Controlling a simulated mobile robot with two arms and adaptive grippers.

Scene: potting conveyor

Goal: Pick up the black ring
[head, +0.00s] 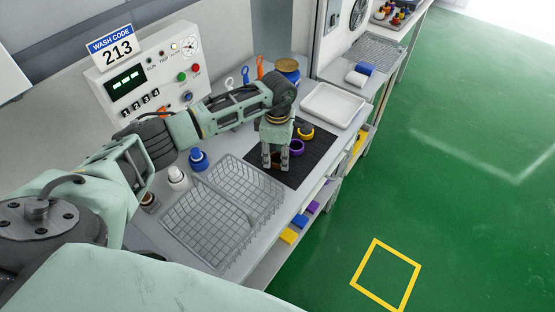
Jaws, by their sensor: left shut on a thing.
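My left gripper (276,164) points down at the black mat (318,160), its fingers low over the mat's left part. It is shut on a small dark, brownish thing that looks like a ring; the fingers hide most of it, and I cannot tell whether it is black. No other black ring can be made out against the mat. A purple ring (296,147) and a yellow ring (306,132) lie on the mat just right of and behind the gripper. My right gripper is not in view.
A wire basket (222,212) stands left of the mat, and a white tray (333,104) behind it. A control panel (150,75) stands at the back. Blue (198,160) and white (177,178) bottles stand behind the basket. Green floor lies open to the right.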

